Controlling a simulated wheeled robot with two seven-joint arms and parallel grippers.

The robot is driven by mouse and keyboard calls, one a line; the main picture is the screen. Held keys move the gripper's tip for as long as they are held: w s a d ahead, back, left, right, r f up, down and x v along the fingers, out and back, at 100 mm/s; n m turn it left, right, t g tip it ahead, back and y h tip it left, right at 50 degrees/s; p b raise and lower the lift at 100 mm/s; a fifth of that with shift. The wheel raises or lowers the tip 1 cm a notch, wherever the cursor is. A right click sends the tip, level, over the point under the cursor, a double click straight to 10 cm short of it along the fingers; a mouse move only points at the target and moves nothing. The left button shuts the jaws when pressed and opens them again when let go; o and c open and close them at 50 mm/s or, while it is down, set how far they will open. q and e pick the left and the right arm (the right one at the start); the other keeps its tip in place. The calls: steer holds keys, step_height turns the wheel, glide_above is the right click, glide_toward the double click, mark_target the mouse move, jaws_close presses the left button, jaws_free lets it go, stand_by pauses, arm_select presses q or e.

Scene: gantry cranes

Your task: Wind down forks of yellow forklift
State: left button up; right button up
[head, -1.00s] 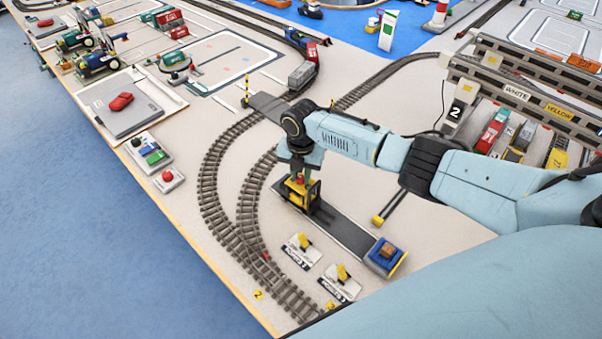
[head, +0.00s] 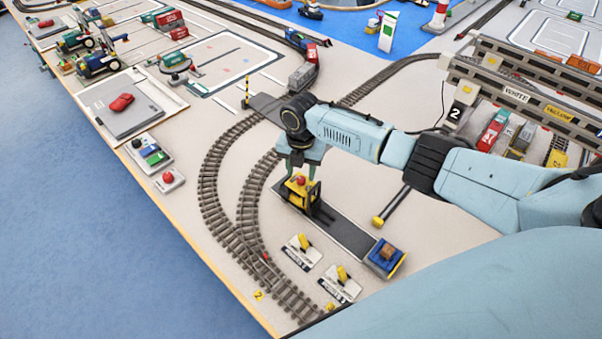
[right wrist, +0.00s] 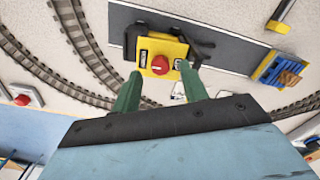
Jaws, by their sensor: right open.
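The small yellow forklift (head: 297,191) stands on a dark grey strip near the front of the table. A red knob (right wrist: 160,65) sits on its top. Its dark mast and forks (head: 322,212) face the blue block at the strip's lower right end; the forks' height is hard to tell. My right gripper (head: 302,174) is just above the forklift, pointing down, with its jaws open. In the right wrist view its two green fingers (right wrist: 159,86) are apart and the red knob shows beyond and between their tips, not gripped. My left gripper is not in view.
The blue block (head: 385,258) carries a brown box. Two white plates with yellow levers (head: 301,247) lie in front of the strip. Curved rail tracks (head: 215,190) run to its left. A yellow-ended bar (head: 380,221) lies behind. A button box (head: 168,180) stands at the table edge.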

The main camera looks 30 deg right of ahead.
mark_target(301, 178)
step_height(301, 178, up, 11)
steer(key=shift+r, duration=0.15)
stand_by(0.5)
